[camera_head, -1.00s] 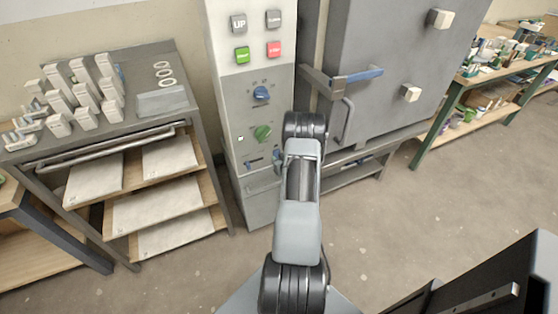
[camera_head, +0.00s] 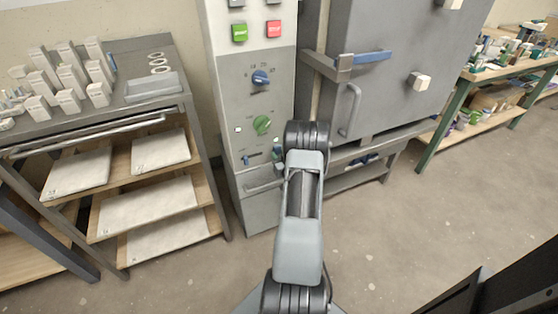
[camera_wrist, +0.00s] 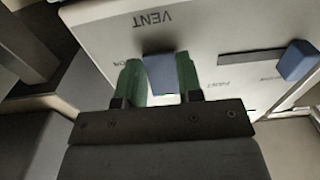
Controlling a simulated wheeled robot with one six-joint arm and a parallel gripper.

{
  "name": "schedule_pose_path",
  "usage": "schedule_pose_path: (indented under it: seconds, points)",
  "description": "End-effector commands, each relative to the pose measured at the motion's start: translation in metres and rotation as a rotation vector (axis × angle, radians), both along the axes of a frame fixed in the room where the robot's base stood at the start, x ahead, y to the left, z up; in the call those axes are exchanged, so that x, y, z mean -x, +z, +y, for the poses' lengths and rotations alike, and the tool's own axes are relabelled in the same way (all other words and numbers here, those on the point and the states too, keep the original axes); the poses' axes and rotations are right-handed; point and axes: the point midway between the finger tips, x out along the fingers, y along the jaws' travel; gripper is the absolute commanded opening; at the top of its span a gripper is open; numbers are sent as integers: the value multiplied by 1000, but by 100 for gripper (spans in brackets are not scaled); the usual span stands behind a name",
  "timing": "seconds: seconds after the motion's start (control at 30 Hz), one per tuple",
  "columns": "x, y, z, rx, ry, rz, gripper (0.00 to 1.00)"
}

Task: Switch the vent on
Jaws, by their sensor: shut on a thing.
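The blue vent switch (camera_wrist: 160,76) sticks out of the pale panel under the printed word VENT, which reads upside down in the wrist view. My gripper (camera_wrist: 158,66) has its two green fingers on either side of the switch, shut on it. A label that seems to read ON lies by the left finger. In the head view my gripper (camera_head: 278,158) is at the lower right of the control cabinet (camera_head: 232,105), mostly hidden by my arm. The switch's exact position is hard to tell.
A second blue slider (camera_wrist: 297,61) sits at the right in the wrist view. The grey kiln (camera_head: 395,75) stands right, a rack (camera_head: 140,195) left. Open floor lies right.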

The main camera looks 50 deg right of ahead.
Motion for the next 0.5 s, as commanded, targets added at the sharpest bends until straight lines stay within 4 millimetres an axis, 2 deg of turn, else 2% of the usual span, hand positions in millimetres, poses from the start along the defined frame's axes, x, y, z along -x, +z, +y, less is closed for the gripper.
schedule_pose_path:
  seconds: [0.2,0.23,0.47,0.5]
  points:
    - [0,1,0,0,1,0,10]
    - [0,1,0,0,1,0,37]
    - [0,0,0,0,0,1,59]
    - [0,0,0,0,0,1,60]
